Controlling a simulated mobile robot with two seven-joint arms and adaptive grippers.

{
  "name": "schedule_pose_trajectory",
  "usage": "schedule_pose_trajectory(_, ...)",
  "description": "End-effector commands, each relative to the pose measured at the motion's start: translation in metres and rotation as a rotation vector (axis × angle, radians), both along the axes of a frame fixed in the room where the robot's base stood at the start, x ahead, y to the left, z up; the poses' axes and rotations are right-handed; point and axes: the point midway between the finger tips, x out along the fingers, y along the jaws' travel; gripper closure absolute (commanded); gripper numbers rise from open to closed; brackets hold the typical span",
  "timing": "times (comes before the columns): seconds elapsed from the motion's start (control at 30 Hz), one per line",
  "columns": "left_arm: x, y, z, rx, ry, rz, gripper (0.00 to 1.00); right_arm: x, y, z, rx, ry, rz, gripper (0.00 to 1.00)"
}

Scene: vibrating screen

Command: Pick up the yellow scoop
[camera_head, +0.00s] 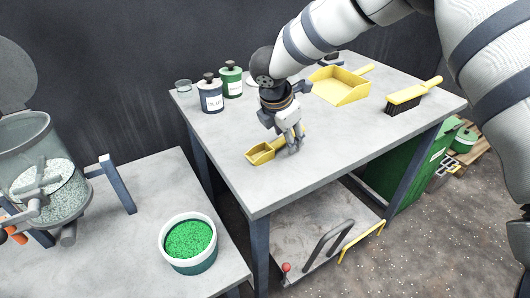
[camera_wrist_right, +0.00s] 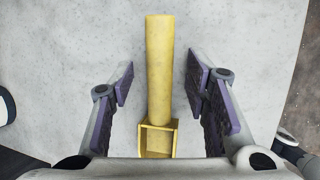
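The yellow scoop (camera_head: 262,153) lies on the grey table near its front left edge in the head view. In the right wrist view the scoop's handle (camera_wrist_right: 160,65) runs between the fingers, with the square bowl (camera_wrist_right: 157,139) near the palm. My right gripper (camera_head: 294,150) is low over the scoop's handle, pointing down. Its fingers (camera_wrist_right: 160,85) are open on either side of the handle, with a gap on both sides. The gripper hides part of the handle in the head view. My left gripper is not in view.
A blue-labelled jar (camera_head: 211,95), a green jar (camera_head: 231,80) and a small glass (camera_head: 183,88) stand at the table's back left. A yellow dustpan (camera_head: 340,88) and a yellow brush (camera_head: 410,95) lie at the back right. A bucket of green granules (camera_head: 188,242) stands on the lower left table.

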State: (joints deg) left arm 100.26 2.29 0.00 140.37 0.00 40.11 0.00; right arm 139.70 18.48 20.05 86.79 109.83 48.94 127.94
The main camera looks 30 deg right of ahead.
Motion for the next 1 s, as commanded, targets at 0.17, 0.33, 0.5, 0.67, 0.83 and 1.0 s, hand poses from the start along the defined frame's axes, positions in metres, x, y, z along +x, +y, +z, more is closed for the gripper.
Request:
schedule_pose_trajectory(0.17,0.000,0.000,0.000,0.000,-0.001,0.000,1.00,0.000,0.000,0.001,0.000,0.000,0.000,0.95)
schedule_pose_trajectory(0.33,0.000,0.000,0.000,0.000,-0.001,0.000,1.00,0.000,0.000,0.001,0.000,-0.001,0.000,1.00)
schedule_pose_trajectory(0.5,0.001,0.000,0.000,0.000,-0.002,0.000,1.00,0.000,0.000,0.002,0.000,-0.001,0.000,1.00)
schedule_pose_trajectory(0.67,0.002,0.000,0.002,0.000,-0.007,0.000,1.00,0.001,0.001,0.019,0.001,-0.007,0.000,1.00)
schedule_pose_trajectory(0.83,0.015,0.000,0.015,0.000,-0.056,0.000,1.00,-0.018,0.011,0.068,0.001,-0.017,0.004,1.00)
schedule_pose_trajectory(1.0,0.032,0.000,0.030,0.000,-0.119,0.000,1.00,-0.061,0.034,0.112,-0.001,-0.019,0.008,1.00)
